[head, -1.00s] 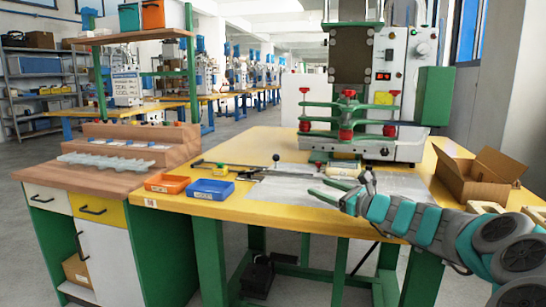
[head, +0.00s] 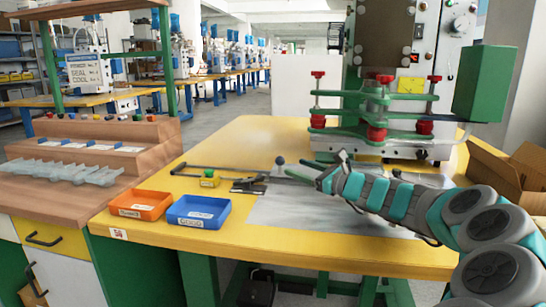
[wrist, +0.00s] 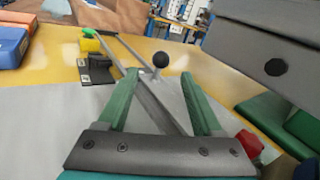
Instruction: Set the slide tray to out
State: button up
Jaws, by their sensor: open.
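The slide tray's black ball knob (head: 280,160) stands on a short post on the yellow table, in front of the press. In the wrist view the knob (wrist: 160,61) rises from a long grey metal piece (wrist: 150,98), seemingly the slide tray. My gripper (head: 319,173) comes in from the right in the head view. In the wrist view my gripper (wrist: 160,74) has its two green fingers apart, with the knob appearing between and just beyond the tips. The fingers do not visibly touch it. My gripper and arm hide part of the tray in the head view.
An orange bin (head: 141,204) and a blue bin (head: 198,211) sit at the table's left front. The green press (head: 378,120) stands behind my arm. A cardboard box (head: 505,172) is at the right. A grey sheet (head: 285,215) covers the middle.

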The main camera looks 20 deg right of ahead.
aim_at(280, 161)
jog(key=x, duration=0.8)
jog(key=shift+w, duration=0.15)
grip_shut()
dwell(0.4)
dwell(0.9)
